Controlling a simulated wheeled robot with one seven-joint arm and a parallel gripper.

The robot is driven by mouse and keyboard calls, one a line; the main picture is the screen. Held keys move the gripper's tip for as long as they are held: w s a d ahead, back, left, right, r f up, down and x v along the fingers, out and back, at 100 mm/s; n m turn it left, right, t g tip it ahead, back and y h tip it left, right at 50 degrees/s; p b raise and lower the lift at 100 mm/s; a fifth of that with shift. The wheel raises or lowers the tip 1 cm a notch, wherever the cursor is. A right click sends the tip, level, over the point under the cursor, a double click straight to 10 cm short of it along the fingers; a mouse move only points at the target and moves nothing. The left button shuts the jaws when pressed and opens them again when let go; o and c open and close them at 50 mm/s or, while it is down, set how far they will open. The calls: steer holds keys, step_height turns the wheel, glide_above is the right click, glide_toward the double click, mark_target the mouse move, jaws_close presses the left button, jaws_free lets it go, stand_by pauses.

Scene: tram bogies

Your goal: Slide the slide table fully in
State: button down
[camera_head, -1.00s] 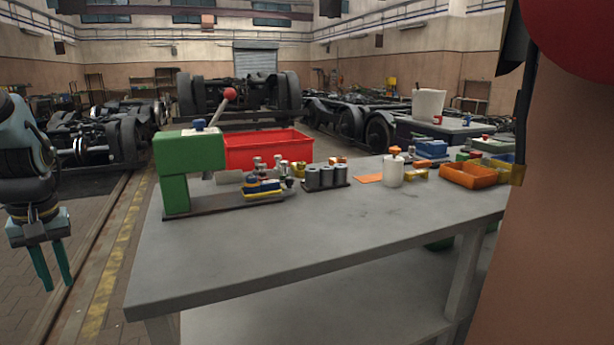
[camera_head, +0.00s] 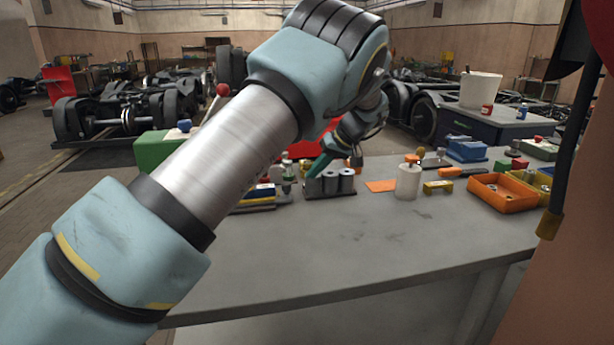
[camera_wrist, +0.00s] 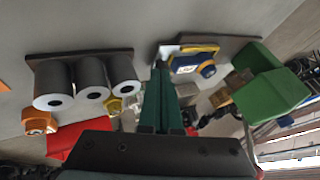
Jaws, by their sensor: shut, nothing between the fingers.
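The green press (camera_head: 158,150) stands at the left of the bench, partly behind my arm. The slide table, a blue and yellow block (camera_head: 258,196), is low in front of it and partly hidden by my forearm. In the wrist view the slide table (camera_wrist: 193,60) lies on a dark base plate, apart from the green press head (camera_wrist: 268,100). My gripper (camera_head: 309,174) has teal fingers, shut and empty. Their tips (camera_wrist: 160,67) are near the slide table's end away from the press; I cannot tell if they touch.
A block with several grey cylinders (camera_head: 330,183) stands close beside my fingers. A red bin (camera_wrist: 75,140) is behind them. A white cylinder (camera_head: 408,182) and an orange tray (camera_head: 503,194) are further right. The bench's front surface (camera_head: 350,250) is clear.

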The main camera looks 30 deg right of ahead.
steer(key=p, duration=0.4)
glide_toward(276, 199)
steer(key=d+f, duration=0.1)
steer(key=w+d+f, duration=0.1)
steer(key=f, duration=0.1)
steer(key=shift+f, duration=0.25)
steer(key=a+p, duration=0.1)
steer(key=w+a+p, duration=0.1)
steer(key=shift+a+f, duration=0.2)
steer(key=shift+a, duration=0.2)
steer(key=shift+w+a+f, duration=0.2)
steer(key=shift+w+a, duration=0.05)
steer(key=shift+a, duration=0.25)
steer(key=shift+w+f, duration=0.1)
